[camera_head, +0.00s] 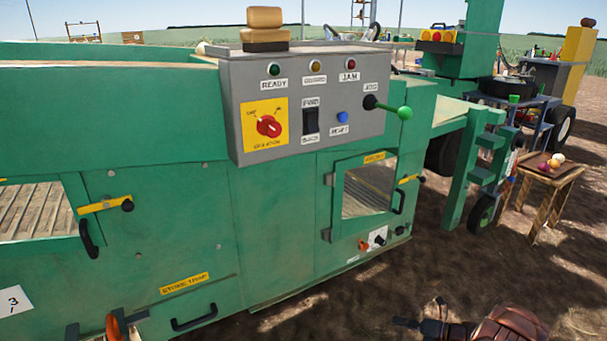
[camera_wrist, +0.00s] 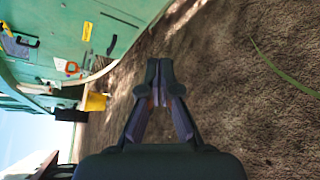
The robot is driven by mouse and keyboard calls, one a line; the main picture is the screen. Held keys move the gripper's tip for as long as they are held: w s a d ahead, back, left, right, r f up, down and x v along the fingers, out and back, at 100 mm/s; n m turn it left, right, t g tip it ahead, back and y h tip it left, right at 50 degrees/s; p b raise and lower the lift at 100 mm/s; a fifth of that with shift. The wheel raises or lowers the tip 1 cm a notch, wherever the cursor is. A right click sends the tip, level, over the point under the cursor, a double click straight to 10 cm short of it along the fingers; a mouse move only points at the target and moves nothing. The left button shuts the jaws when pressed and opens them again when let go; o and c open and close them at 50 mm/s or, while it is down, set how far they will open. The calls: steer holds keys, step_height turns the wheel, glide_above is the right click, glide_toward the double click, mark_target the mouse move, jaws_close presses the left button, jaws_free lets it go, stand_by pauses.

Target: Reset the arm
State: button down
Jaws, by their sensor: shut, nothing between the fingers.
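My gripper (camera_wrist: 160,75) shows in the middle of the wrist view, its two dark fingers together at the tips and empty. It hangs over bare brown ground and touches nothing.
A large green machine (camera_head: 280,210) fills the left and middle of the head view. Its grey control box (camera_head: 225,95) has a red switch, lamps and a green-knobbed lever (camera_head: 404,113). A wooden stool (camera_head: 550,178) stands at right. Open soil (camera_head: 400,270) lies between.

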steer(key=s+a+r+n+g+y+p, duration=0.1)
steer(key=a+r+n+g+p, duration=0.2)
steer(key=r, duration=0.5)
steer(key=a+r+n+p, duration=0.3)
steer(key=a+r, duration=0.2)
steer(key=r, duration=0.3)
steer(key=s+a+r+n+g+y+p, duration=0.1)
steer(key=a+r+n+g+p, duration=0.15)
steer(key=a+r, duration=0.4)
steer(key=s+a+r+n+g+h+p, duration=0.1)
steer(key=s+a+r+n+p, duration=0.25)
steer(key=r, duration=0.45)
steer(key=s+a+r+n+g+h+p, duration=0.1)
steer(key=s+a+r+n+g+p, duration=0.2)
steer(key=r, duration=0.5)
steer(key=s+a+r+n+h+p, duration=0.1)
steer(key=s+r+n+p, duration=0.2)
steer(key=r, duration=0.4)
steer(key=s+a+r+n+g+h+p, duration=0.15)
steer(key=s+r+n+h+p, duration=0.35)
steer(key=s+r+n+p, duration=0.85)
steer(key=s+d+r+n+h+p, duration=0.2)
steer(key=s+d+r, duration=0.3)
steer(key=s+r, duration=0.3)
steer(key=s+d+r+n+t+h+p, duration=0.1)
steer(key=s+d+r+h+p, duration=0.3)
steer(key=s+r, duration=0.4)
steer(key=shift+s+d+n+h+p, duration=0.3)
steer(key=shift+s+d+n+p, duration=0.45)
steer(key=shift+s, duration=2.05)
